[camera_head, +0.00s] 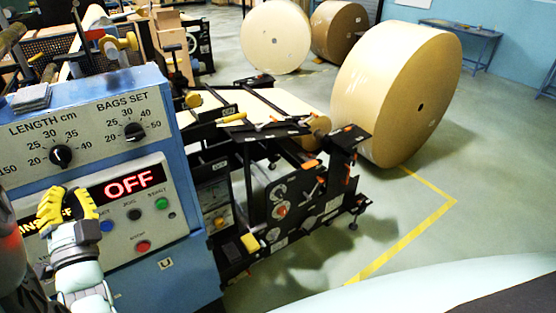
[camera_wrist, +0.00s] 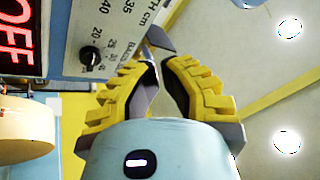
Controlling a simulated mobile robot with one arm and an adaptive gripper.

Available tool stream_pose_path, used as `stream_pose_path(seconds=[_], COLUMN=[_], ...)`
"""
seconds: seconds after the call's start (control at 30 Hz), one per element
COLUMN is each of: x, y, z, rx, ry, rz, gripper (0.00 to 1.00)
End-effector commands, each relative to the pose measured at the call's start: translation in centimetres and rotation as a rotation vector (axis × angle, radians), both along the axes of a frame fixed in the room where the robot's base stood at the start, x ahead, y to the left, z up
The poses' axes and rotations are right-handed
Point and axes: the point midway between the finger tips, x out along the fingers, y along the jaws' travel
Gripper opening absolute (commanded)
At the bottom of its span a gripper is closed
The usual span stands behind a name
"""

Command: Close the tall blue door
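I cannot make out a tall blue door for certain in either view. A blue control cabinet (camera_head: 190,270) with dials and a lit OFF display fills the left of the head view. Its panel (camera_wrist: 95,35) also shows at the upper left of the wrist view. My gripper (camera_head: 68,192) has yellow ribbed fingers and is in front of the cabinet's lower panel, near the display. In the wrist view my gripper (camera_wrist: 161,62) has its fingertips apart, with nothing visibly held between them. Contact with the cabinet cannot be judged.
A black machine frame (camera_head: 290,200) stands right of the cabinet. A large paper roll (camera_head: 385,95) stands behind it, with a white roll (camera_head: 275,38) and a brown roll (camera_head: 337,30) farther back. A yellow floor line (camera_head: 405,240) crosses open green floor at right.

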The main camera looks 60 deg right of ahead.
Motion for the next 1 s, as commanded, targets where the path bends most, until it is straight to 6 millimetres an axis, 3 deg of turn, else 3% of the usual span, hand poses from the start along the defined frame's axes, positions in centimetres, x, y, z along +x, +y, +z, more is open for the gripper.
stream_pose_path(seconds=[0.03, 0.1, 0.27, 0.4, 0.5, 0.7, 0.8, 1.0], x=[0.7, 1.5, 2.7, 3.0, 2.8, 1.5, 0.4, -2.6], y=[-0.6, -0.8, 0.2, 2.6, 5.1, 11.3, 14.7, 21.0], z=[-5.5, -10.6, -21.8, -30.8, -36.5, -45.6, -48.9, -53.3], rx=[0.088, 0.221, 0.537, 0.82, 1.022, 1.411, 1.594, 1.912], ry=[0.057, 0.136, 0.296, 0.418, 0.499, 0.657, 0.74, 0.928], rz=[0.025, 0.074, 0.188, 0.296, 0.379, 0.562, 0.662, 0.888], gripper=[0.0, 0.0, 0.0, 0.0, 0.0, 0.0, 0.0, 0.0])
